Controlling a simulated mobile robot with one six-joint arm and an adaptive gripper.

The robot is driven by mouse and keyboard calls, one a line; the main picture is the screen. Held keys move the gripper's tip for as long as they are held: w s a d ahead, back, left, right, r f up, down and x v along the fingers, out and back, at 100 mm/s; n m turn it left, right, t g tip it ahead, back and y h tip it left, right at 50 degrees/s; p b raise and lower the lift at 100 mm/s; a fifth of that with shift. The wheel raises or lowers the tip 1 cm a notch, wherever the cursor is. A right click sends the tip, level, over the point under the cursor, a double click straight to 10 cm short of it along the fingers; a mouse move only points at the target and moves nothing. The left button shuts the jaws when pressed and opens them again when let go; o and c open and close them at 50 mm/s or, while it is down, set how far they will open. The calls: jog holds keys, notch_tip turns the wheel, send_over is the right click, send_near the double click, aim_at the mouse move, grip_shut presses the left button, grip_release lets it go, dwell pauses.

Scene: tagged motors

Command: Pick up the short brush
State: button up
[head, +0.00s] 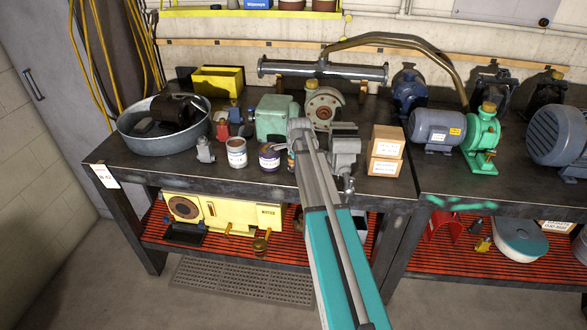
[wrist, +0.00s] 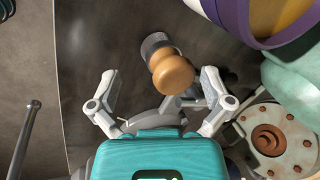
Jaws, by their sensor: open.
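The short brush (wrist: 172,72) has a round wooden handle and a grey end. In the wrist view it is on the dark bench top (wrist: 100,45), between and slightly beyond my gripper's fingertips (wrist: 160,84). I cannot tell whether it stands or lies. My gripper is open, with a finger on each side of the brush and clear gaps between. In the head view my arm reaches over the bench (head: 120,168) and hides the gripper. I cannot make out the brush there.
A purple-rimmed can (wrist: 235,20) is close to the brush in the wrist view. A pale green housing (wrist: 292,85) and a bolted flange (wrist: 245,128) are at the right. In the head view, a vise (head: 345,150) and stacked boxes (head: 385,150) stand right of my arm.

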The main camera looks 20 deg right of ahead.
jog(key=shift+b+x, duration=0.75)
jog(key=shift+x, duration=0.35)
jog(key=c, duration=1.4)
